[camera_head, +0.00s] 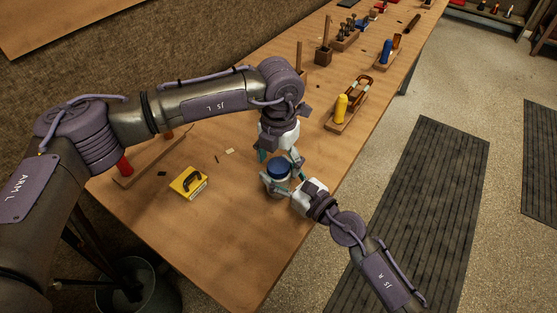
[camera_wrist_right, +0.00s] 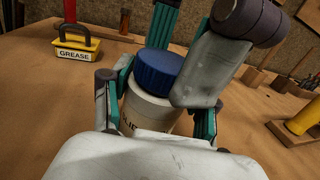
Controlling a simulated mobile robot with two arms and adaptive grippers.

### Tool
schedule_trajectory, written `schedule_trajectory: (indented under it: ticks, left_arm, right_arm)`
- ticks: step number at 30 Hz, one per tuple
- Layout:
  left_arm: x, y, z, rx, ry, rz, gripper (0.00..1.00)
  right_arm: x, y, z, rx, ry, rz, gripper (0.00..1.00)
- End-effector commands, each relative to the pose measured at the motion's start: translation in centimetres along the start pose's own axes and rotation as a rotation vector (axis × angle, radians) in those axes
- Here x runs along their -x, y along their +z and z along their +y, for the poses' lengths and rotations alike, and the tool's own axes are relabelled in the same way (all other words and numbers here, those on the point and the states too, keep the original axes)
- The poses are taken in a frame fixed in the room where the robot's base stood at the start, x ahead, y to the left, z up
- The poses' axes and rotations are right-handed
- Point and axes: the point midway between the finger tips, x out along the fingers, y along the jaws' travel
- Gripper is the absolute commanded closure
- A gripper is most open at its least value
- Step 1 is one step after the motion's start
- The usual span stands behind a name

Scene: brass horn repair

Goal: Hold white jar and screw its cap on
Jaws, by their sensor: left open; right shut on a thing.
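The white jar (camera_head: 277,189) stands upright on the bench, and it also shows in the right wrist view (camera_wrist_right: 147,112) with dark lettering partly hidden. The blue cap (camera_head: 279,169) sits on top of the jar, level as far as I can see, and it is large in the right wrist view (camera_wrist_right: 158,70). My right gripper (camera_wrist_right: 160,105) is shut around the jar's body, one finger on each side. My left gripper (camera_head: 281,157) is open just above and beside the cap. One of its fingers overlaps the cap's right edge in the right wrist view. Contact there I cannot tell.
A yellow grease box (camera_head: 188,184) with a dark handle sits to the left. A wooden holder with a yellow bottle (camera_head: 341,107) stands behind, to the right. Tool blocks (camera_head: 323,54) line the far bench. The bench front left of the jar is clear.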

Motion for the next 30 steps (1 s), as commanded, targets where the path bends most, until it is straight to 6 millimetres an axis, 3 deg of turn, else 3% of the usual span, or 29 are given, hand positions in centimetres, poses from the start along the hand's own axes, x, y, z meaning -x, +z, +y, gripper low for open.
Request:
schedule_trajectory:
  ticks: [7, 16, 26, 30]
  left_arm:
    - [0.6, 0.0, 0.0, 0.0, 0.0, -0.001, 0.2]
    - [4.3, 0.0, 0.0, 0.0, 0.0, -0.002, 0.2]
    - [4.5, 0.0, 0.0, 0.003, 0.0, 0.001, 0.19]
    - [4.6, 0.0, 0.0, 0.079, 0.0, 0.001, 0.19]
  right_arm:
    - [0.0, 0.0, 0.0, 0.0, 0.0, 0.0, 1.0]
    - [0.0, 0.0, 0.0, 0.0, 0.0, 0.0, 1.0]
    - [0.0, 0.0, 0.0, 0.0, 0.0, 0.0, 1.0]
    - [0.0, 0.0, 0.0, 0.0, 0.0, 0.0, 1.0]
